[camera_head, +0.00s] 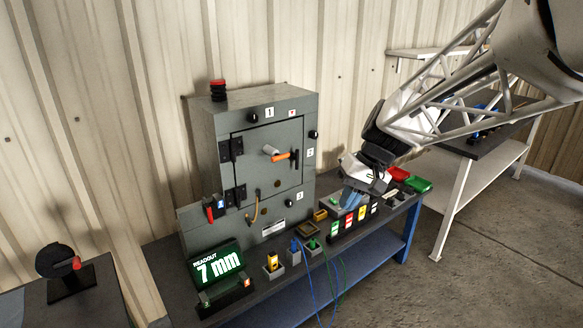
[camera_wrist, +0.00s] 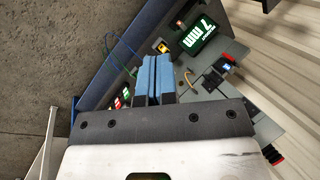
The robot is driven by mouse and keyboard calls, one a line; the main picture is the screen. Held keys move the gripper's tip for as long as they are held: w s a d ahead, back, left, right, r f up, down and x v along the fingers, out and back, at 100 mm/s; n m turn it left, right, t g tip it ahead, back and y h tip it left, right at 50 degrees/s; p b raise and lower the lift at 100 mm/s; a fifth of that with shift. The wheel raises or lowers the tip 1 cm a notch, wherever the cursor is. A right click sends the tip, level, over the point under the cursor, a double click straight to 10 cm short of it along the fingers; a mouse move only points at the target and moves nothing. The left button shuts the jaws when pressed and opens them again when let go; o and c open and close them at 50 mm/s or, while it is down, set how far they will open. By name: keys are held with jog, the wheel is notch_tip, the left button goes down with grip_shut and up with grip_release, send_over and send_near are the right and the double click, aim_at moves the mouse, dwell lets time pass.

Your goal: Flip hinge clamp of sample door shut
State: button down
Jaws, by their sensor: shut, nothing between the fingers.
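The grey enclosure (camera_head: 204,133) stands on the bench with its sample door (camera_head: 270,178) closed in its frame. Two black hinges (camera_head: 234,195) sit on the door's left edge. A red-handled black lever (camera_head: 210,208) with a blue tag is left of the lower hinge; it also shows in the wrist view (camera_wrist: 228,58). It may be the hinge clamp; its state is unclear. An orange-handled latch (camera_head: 283,155) is on the door. My gripper (camera_head: 352,198), with blue fingers, is shut and empty, right of the enclosure, above the bench; its fingers (camera_wrist: 155,78) also show in the wrist view.
Several small coloured blocks and cables lie along the bench. Red and green trays (camera_head: 418,184) are at its right end. A brass hook (camera_head: 254,207) hangs below the door. The floor at right is clear.

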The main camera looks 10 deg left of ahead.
jog(key=w+a+f+n+g+y, duration=0.1)
jog(key=w+a+f, duration=0.2)
jog(key=w+a, duration=0.25)
jog(key=w+a+f+n+g+y, duration=0.1)
jog(key=w+a+f+y, duration=0.15)
jog(key=w+a, duration=0.35)
jog(key=w+a+f+g, duration=0.2)
jog(key=w+a+f, duration=0.2)
jog(key=w, duration=0.3)
jog(key=w+a+f+n+g+y, duration=0.2)
jog(key=w+a+f+y, duration=0.2)
jog(key=w+a+f, duration=0.7)
notch_tip(320, 180, down, 2)
jog(key=a, duration=0.2)
jog(key=shift+a+f, duration=0.25)
jog(key=shift+a, duration=0.15)
jog(key=shift+s+a, duration=0.1)
jog(key=r+x, duration=0.1)
jog(key=x, duration=1.2)
jog(key=shift+s+a, duration=0.3)
jog(key=shift+a, duration=0.05)
jog(key=shift+f, duration=0.2)
